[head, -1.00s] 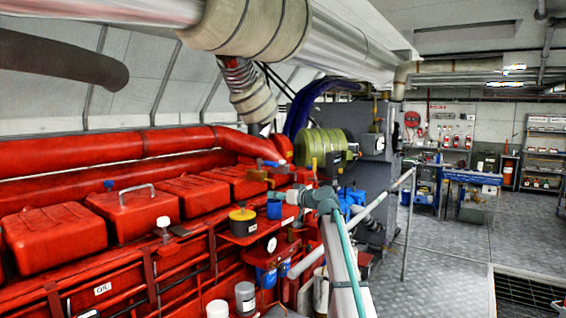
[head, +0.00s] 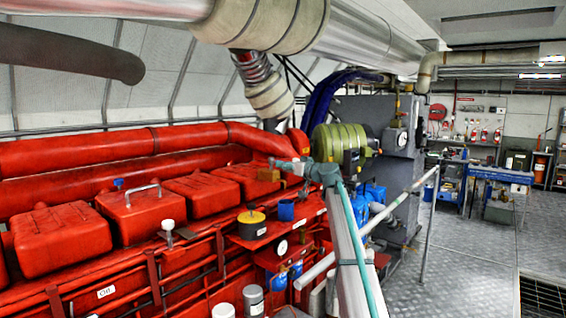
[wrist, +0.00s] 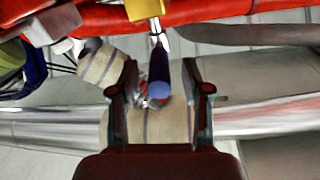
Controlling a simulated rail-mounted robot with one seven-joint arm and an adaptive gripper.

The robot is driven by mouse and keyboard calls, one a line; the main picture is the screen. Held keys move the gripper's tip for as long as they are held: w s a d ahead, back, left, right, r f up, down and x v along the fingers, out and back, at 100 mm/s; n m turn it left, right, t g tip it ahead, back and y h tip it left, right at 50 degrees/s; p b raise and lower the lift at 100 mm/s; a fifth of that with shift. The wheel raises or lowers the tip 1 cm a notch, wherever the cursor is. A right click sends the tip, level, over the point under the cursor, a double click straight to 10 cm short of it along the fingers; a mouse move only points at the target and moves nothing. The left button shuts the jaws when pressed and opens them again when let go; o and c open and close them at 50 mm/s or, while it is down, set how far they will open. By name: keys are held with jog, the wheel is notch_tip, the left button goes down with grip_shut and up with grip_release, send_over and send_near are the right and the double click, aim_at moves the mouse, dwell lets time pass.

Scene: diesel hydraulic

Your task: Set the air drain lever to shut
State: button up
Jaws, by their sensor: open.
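The air drain lever appears in the wrist view as a dark blue handle (wrist: 158,72) on a metal stem, leading to a yellow valve body (wrist: 145,9) at the top. Its blue end points toward the camera. My gripper (wrist: 160,85) is open, with one finger on each side of the handle in the picture; I see gaps on both sides and cannot tell the depth. The lever's handle is not clear there.
The red engine (head: 140,245) fills the left, with red covers (head: 133,214) on top. A yellow-black cap (head: 251,218), a blue cup (head: 286,210) and a gauge (head: 281,247) sit below the valve. A handrail (head: 378,222) stands right; the floor beyond is open.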

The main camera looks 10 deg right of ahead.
jog(key=shift+x, duration=1.05)
grip_shut()
